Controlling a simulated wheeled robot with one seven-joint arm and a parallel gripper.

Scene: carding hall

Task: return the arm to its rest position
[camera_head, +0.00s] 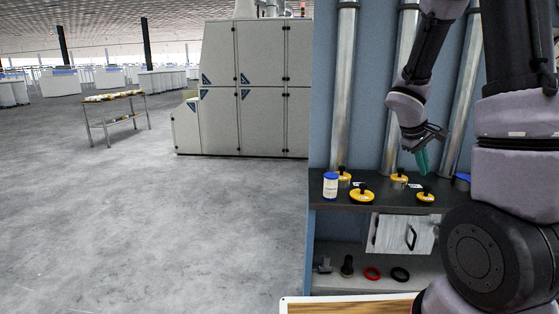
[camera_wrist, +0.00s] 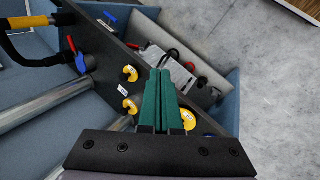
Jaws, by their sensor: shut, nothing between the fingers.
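My gripper (camera_head: 422,162) hangs above the dark shelf at the right of the head view, its green fingers pointing down. In the wrist view the two green fingers of my gripper (camera_wrist: 165,85) lie side by side, shut with nothing between them. My arm comes down from the upper right of the head view, bent, with its large links filling the right edge. The fingers look apart from the things on the shelf.
The dark shelf (camera_head: 385,199) holds a white jar with a blue lid (camera_head: 330,186) and several yellow knobs, one a yellow wheel (camera_head: 362,195). Vertical pipes (camera_head: 343,80) stand behind.

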